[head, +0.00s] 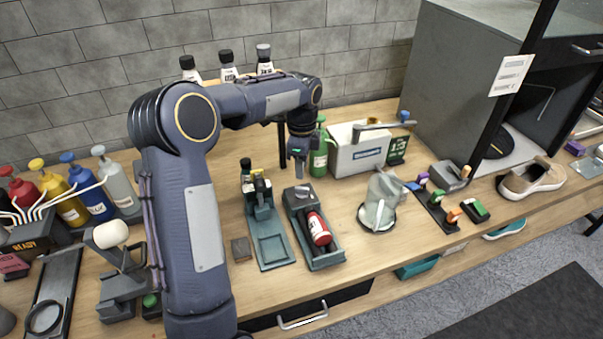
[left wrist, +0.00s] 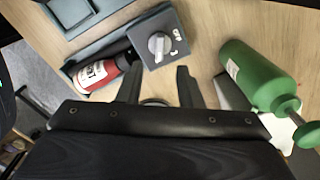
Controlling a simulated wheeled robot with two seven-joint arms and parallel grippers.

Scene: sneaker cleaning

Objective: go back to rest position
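My left arm reaches in from the left over the wooden table (head: 345,275). My left gripper (head: 300,168) points down above the table, behind the grey device with a knob. In the left wrist view its two fingers (left wrist: 158,85) are apart with nothing between them, and bare wood shows past the tips. A red bottle (head: 318,229) lies in the tray of the grey device; it also shows in the left wrist view (left wrist: 97,73). A green bottle (head: 318,155) stands right of the gripper, apart from it. My right gripper is not in view.
A white box (head: 359,152) stands at the back. A glass jug (head: 379,200), several small brushes (head: 437,197) and a beige sneaker (head: 531,179) are to the right. Several pump bottles (head: 70,205) stand at the left. A dark cabinet (head: 455,70) rises at the back right.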

